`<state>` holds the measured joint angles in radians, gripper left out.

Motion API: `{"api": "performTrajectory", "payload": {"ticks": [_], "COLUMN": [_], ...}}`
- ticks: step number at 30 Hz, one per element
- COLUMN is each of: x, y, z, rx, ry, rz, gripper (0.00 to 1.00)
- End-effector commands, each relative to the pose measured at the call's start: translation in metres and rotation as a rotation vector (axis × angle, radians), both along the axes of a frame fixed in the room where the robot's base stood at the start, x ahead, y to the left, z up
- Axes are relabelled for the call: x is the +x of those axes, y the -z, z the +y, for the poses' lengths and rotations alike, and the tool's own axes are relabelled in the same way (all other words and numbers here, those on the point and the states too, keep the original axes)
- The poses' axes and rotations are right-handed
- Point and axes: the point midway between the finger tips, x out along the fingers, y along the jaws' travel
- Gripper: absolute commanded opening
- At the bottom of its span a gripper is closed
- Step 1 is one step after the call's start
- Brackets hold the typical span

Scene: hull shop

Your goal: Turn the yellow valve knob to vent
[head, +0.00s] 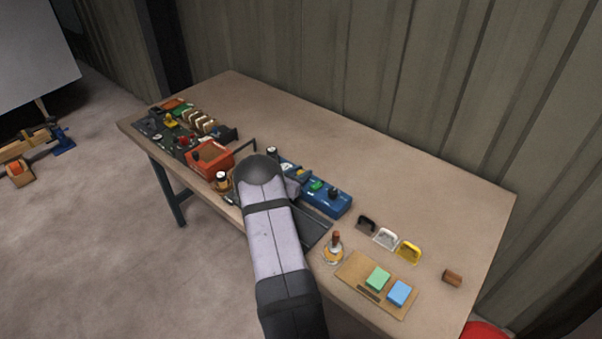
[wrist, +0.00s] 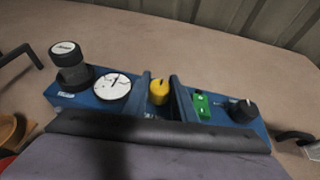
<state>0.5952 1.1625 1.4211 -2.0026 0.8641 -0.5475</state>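The yellow valve knob (wrist: 158,91) stands on a blue panel box (wrist: 118,107), between a white dial and a green switch in the wrist view. My gripper (wrist: 161,92) is open, with one dark finger on each side of the knob. A narrow gap seems to show beside the knob; I cannot tell whether a finger touches it. The knob's lower part and any markings near it are hidden by the gripper. In the head view the blue box (head: 333,204) is partly covered by my arm.
The white dial (wrist: 113,86), a dark cylindrical cap (wrist: 70,62), the green switch (wrist: 202,104) and a black knob (wrist: 243,110) crowd the panel. The table's back is clear.

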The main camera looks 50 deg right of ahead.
Motion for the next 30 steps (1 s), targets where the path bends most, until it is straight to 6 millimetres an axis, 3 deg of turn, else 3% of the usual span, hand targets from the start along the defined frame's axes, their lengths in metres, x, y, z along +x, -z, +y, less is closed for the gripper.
{"api": "performTrajectory", "payload": {"ticks": [11, 30], "x": [-0.0009, -0.0009], "y": [0.0017, 0.0035], "z": [-0.0002, 0.0], "rx": [0.001, 0.0], "ry": [-0.034, -0.244], "rz": [0.0, 0.0], "gripper": [0.02, 0.02]}}
